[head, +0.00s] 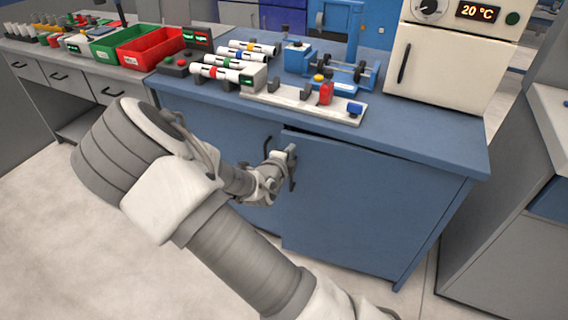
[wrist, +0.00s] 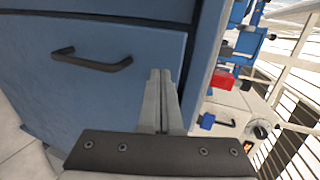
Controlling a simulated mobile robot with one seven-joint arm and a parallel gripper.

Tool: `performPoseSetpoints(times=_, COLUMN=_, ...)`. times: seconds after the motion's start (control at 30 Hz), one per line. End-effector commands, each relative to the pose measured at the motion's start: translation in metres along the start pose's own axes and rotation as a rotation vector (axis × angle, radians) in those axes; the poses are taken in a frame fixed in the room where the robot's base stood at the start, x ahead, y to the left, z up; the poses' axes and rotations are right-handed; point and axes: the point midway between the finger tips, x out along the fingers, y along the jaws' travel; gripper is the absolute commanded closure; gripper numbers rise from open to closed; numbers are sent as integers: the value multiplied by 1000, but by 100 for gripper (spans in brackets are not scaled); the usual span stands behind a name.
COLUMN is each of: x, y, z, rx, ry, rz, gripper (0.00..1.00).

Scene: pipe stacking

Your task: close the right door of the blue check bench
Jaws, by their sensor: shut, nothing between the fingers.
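The blue check bench (head: 420,148) stands in front of me, its two doors below the top. The right door (head: 370,205) looks nearly closed in the head view, with a dark gap along its upper edge near its left corner. My gripper (head: 291,166) is at the upper left part of this door. In the wrist view, my gripper (wrist: 160,75) has its fingers together, empty, in front of a blue door panel (wrist: 110,100) beside its black handle (wrist: 90,60). Whether the fingers touch the panel is unclear. The left door's handle (head: 268,143) shows beside my gripper.
On the bench top are a white fixture rail (head: 300,103), a red part (head: 326,93), pipes (head: 222,73) and a cream oven (head: 440,65). Red (head: 150,48) and green bins stand on the grey bench at left. A grey cabinet (head: 510,255) stands at right. Floor is open at left.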

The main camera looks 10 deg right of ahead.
Motion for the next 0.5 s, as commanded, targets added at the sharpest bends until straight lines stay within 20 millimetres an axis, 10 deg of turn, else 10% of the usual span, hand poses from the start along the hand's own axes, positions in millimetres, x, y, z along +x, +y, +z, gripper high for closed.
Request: performPoseSetpoints(times=0.5, x=19, y=-6, z=0, rx=0, ry=0, rz=0, gripper=100)
